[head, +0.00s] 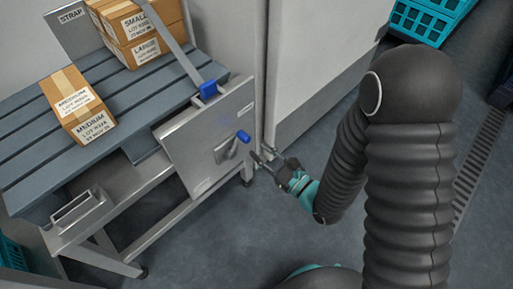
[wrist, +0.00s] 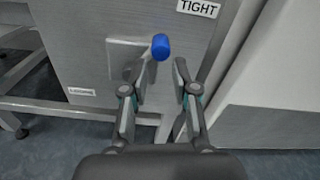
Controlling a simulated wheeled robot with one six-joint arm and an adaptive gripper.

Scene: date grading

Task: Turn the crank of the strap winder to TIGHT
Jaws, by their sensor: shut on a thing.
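The strap winder is a grey metal panel (head: 190,150) on the side of the slatted bench. Its crank (head: 226,150) ends in a blue knob (head: 243,136), which sticks out on the right side of the hub. In the wrist view the blue knob (wrist: 160,47) shows between and just beyond my fingertips. The TIGHT label (wrist: 198,8) is up and right of the knob; the LOOSE label (wrist: 82,92) is low on the left. My gripper (wrist: 162,66) is shut on the crank knob, though the exact contact is hard to see. In the head view it comes from the right (head: 262,154).
A pale wall or cabinet (head: 320,60) stands close right of the panel. Floor in front is clear.

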